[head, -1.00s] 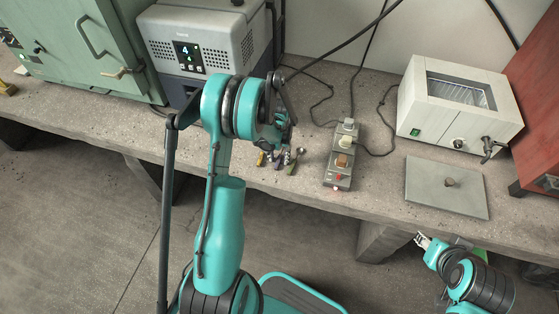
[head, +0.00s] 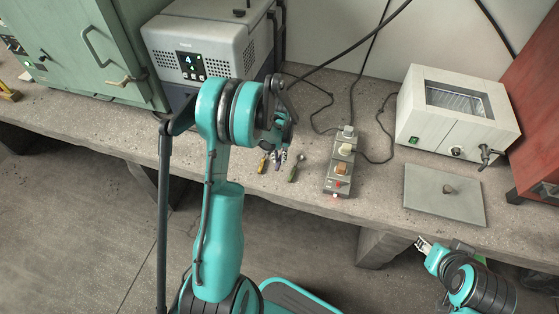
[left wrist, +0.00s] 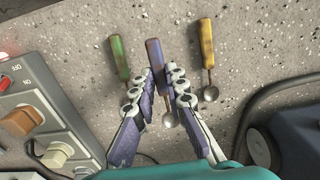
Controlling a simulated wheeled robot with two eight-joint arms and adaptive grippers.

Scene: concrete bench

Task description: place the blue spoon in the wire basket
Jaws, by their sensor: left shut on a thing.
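The blue spoon (left wrist: 154,55) has a blue-purple handle and a metal bowl. In the left wrist view its handle lies between the fingers of my left gripper (left wrist: 161,73), which is shut on it. In the head view my left gripper (head: 281,154) is low over the bench, left of the switch strip, and partly hides the blue spoon (head: 277,162). I cannot tell if the spoon is off the bench. A wire rack or basket (head: 457,100) shows through the top opening of the white box (head: 440,130). My right gripper (head: 424,245) is in front of the bench edge, its fingers too small to judge.
A green spoon (left wrist: 119,58) and a yellow spoon (left wrist: 207,44) lie on either side of the blue one. The switch strip (head: 341,165) and cables stand between them and the white box. A flat grey lid with a knob (head: 444,194) lies in front of the box.

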